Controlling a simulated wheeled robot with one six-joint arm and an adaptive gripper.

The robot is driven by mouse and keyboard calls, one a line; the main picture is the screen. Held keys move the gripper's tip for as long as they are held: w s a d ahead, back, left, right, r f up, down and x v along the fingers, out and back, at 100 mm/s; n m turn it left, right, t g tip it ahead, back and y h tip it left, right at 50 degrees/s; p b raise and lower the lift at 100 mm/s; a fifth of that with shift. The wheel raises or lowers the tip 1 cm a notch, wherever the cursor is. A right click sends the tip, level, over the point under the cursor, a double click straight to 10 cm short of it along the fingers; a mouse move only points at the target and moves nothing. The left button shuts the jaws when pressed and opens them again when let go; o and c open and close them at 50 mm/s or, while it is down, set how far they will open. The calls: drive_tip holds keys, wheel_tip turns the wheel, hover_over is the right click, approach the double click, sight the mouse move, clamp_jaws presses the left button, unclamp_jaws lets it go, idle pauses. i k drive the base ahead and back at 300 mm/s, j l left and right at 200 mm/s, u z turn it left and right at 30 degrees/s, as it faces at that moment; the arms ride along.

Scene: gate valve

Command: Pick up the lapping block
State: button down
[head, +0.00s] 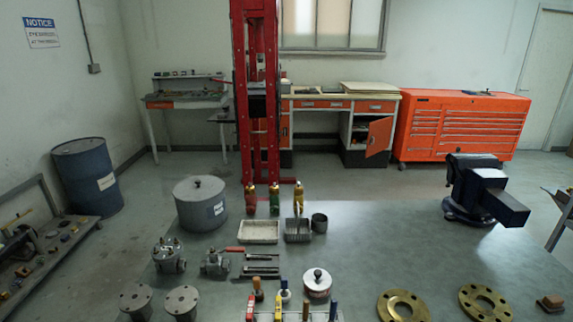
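A small brown block with a darker base (550,304) lies on the grey-green bench top at the lower right, close to the picture's edge. It looks most like the lapping block, but it is too small to be sure. A round pale tin with a dark knob on top (317,283) stands at the lower middle, behind a row of upright-handled tools. My gripper is not in view, and nothing in view is being held.
Two brass flanges (403,306) (485,302) lie left of the brown block. A dark vise (486,191) stands behind it. Valve bodies (168,255), trays (258,231), bottles (274,198) and a large grey lidded pot (200,203) crowd the left. The bench's middle right is clear.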

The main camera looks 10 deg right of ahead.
sight(550, 303)
drive_tip(key=l+z, duration=0.15)
drive_tip(key=z, duration=1.3)
